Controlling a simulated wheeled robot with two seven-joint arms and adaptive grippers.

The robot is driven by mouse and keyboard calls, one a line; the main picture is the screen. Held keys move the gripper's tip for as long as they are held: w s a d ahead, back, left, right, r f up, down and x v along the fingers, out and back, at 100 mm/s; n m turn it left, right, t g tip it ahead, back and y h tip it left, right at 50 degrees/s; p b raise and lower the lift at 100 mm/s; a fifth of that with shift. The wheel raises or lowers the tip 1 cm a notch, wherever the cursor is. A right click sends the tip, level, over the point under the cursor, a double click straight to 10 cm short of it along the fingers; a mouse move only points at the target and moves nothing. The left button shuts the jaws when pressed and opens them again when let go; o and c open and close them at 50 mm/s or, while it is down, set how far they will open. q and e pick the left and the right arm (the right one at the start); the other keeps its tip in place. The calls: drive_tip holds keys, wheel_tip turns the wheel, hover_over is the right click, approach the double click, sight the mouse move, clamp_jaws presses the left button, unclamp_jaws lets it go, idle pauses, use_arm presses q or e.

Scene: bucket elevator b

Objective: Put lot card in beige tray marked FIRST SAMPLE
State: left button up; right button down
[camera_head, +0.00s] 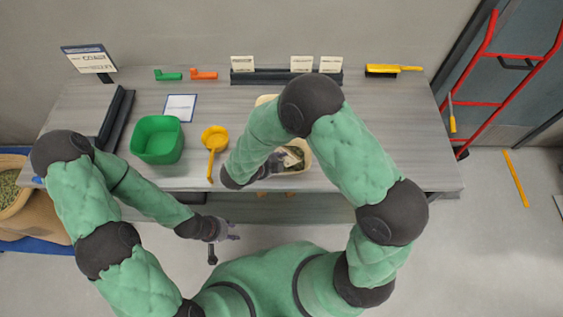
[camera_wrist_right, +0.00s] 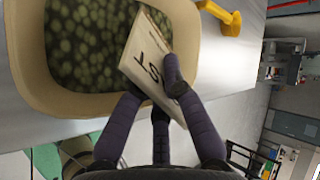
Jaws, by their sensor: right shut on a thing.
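A cream card (camera_wrist_right: 146,50) with large black letters, partly covered by a finger, is in my right gripper (camera_wrist_right: 155,88). The card is tilted and overlaps the rim of a beige tray (camera_wrist_right: 22,62) in the right wrist view; I cannot tell whether they touch. The tray holds dark green grains. In the head view the tray (camera_head: 308,160) is at the table's front edge, partly hidden by my right arm, with my right gripper (camera_head: 278,162) over it. No tray marking is readable. My left gripper (camera_head: 232,235) is in front of the table, away from the tray; its opening is unclear.
A green bin (camera_head: 158,139), a yellow scoop (camera_head: 213,141) and a blue-edged sheet (camera_head: 180,107) lie left of the tray. A rack (camera_head: 287,76) with several white cards stands at the back. A beige thing (camera_head: 265,99) is mostly hidden behind my right arm. The table's right side is largely clear.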

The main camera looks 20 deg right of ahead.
drive_tip(key=c, duration=1.5)
unclamp_jaws()
drive_tip(key=p+v, duration=0.6)
drive_tip(key=v, duration=0.2)
drive_tip(key=shift+r, duration=0.1)
